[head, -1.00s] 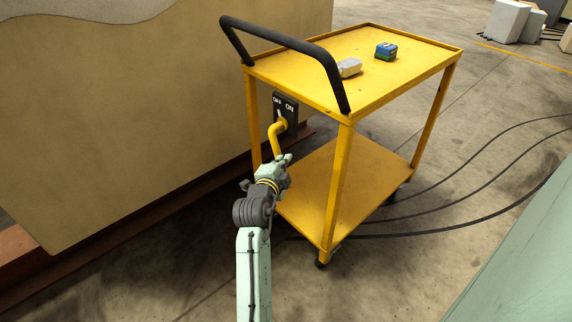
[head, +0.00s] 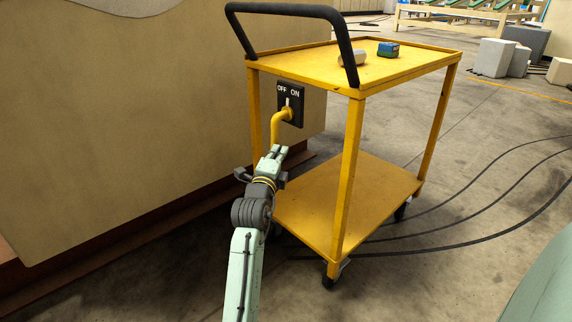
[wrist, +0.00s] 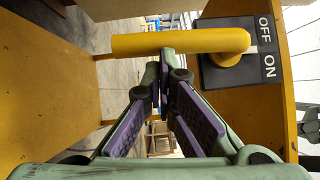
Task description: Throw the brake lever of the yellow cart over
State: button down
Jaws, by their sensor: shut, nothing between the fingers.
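The yellow cart (head: 347,212) stands with its black push handle at the near left. On its near end is a dark plate (head: 291,104) marked OFF and ON, also in the wrist view (wrist: 215,72). The yellow brake lever (head: 275,128) comes out from the plate and bends downward; a white pointer shows on the plate, by the gap between the words. In the wrist view the lever (wrist: 160,43) lies crosswise. My gripper (head: 278,150) is shut and empty at the lever's lower part. Its fingertips (wrist: 166,56) are close against the lever; whether they touch, I cannot tell.
A blue-green box (head: 388,49) and a grey item (head: 352,58) lie on the cart's top shelf. A large tan panel (head: 130,130) stands close on the left. Dark cables (head: 470,235) cross the floor at right. Grey blocks (head: 495,57) stand further back.

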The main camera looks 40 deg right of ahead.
jog(key=shift+w+f+b, duration=0.25)
jog(key=shift+w+b, duration=0.65)
jog(key=shift+w, duration=0.1)
jog(key=shift+w+f+b, duration=0.2)
jog(key=shift+w+b, duration=0.65)
jog(key=shift+w, duration=0.15)
jog(key=shift+r, duration=0.1)
